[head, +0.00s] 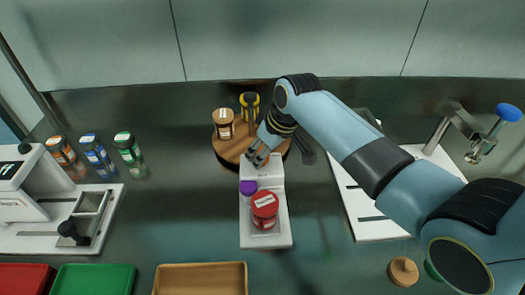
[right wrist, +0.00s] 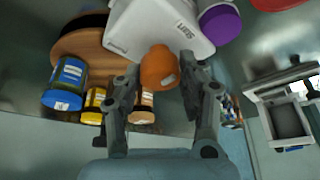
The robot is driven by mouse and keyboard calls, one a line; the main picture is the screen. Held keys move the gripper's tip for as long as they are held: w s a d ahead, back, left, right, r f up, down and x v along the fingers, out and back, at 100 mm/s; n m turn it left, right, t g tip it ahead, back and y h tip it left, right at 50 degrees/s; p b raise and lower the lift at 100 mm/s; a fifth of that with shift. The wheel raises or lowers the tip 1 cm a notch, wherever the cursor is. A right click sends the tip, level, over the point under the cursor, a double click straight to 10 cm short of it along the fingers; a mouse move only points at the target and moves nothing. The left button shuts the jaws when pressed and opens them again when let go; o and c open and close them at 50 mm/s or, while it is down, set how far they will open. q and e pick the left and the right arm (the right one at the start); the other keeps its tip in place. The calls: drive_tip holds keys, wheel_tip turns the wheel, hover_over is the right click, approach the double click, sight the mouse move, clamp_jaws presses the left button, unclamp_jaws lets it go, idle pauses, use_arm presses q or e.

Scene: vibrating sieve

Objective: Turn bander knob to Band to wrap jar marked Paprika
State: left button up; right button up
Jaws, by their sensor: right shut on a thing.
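The white bander (head: 282,232) stands mid-counter in the head view, with a purple roll (head: 248,187) on it. A jar with a red lid (head: 265,203) stands on its base; its label is too small to read. My right gripper (head: 258,155) is at the bander's upper housing. In the right wrist view an orange rounded knob (right wrist: 158,68) with a small white mark sits against the white housing (right wrist: 150,28). My right gripper (right wrist: 160,75) is shut on this knob, one finger on each side. In the head view the knob is hidden. My left gripper is not in view.
A round wooden turntable (head: 226,158) with jars stands behind the bander. Several spice jars (head: 95,155) and a white machine (head: 28,195) are at left. Trays (head: 95,279) line the front edge. A white board (head: 378,226) lies under my right arm.

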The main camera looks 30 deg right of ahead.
drive_tip(key=shift+c, duration=1.4)
